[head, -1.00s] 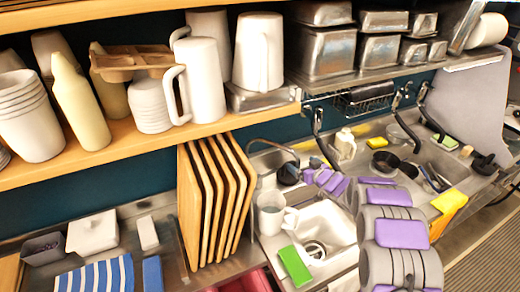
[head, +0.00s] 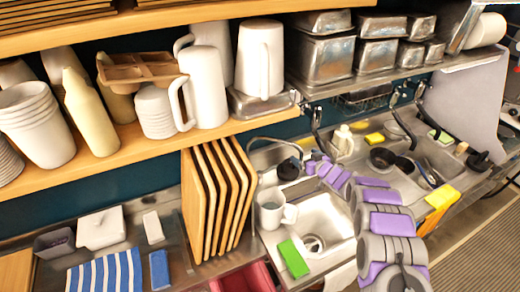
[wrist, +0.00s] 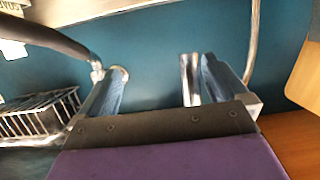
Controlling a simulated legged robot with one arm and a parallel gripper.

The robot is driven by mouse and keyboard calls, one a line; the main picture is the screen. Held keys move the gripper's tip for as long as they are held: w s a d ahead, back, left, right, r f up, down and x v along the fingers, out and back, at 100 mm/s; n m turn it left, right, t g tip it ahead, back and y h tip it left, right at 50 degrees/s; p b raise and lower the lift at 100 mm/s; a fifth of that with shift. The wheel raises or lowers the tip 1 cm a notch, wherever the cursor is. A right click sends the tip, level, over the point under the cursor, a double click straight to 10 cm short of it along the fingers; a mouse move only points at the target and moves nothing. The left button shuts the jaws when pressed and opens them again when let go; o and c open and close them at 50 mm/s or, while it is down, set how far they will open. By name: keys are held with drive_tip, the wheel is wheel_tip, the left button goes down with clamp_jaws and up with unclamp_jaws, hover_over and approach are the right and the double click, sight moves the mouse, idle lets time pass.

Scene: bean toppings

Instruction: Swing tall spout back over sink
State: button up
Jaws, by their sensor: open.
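The tall spout (head: 272,139) is a thin curved metal pipe at the back of the sink in the head view. It arches to the right, and its end is near my gripper (head: 314,165). The metal sink (head: 345,215) has a basin with a round drain, in front of the spout. In the wrist view my gripper (wrist: 153,78) is open, with nothing between its fingers and the blue wall behind. A thin light pipe (wrist: 254,40), seemingly the spout, stands just right of the right finger. Whether it touches the finger cannot be told.
A white pitcher (head: 271,208) and a green sponge (head: 293,258) are at the sink's left. Wooden boards (head: 205,205) stand left of it. Dark hoses (head: 317,125) hang behind, and a wire rack (wrist: 40,115) is at left in the wrist view. A loaded shelf (head: 120,160) overhangs.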

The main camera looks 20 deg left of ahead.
drive_tip(key=shift+w+d+p, duration=0.2)
drive_tip(key=shift+w+p, duration=0.4)
drive_tip(key=shift+p, duration=0.1)
drive_tip(key=v, duration=0.8)
drive_tip(key=shift+w+d+b, duration=0.15)
drive_tip(key=shift+w+b, duration=0.1)
drive_tip(key=shift+b, duration=0.1)
drive_tip(key=shift+r, duration=0.15)
idle(0.3)
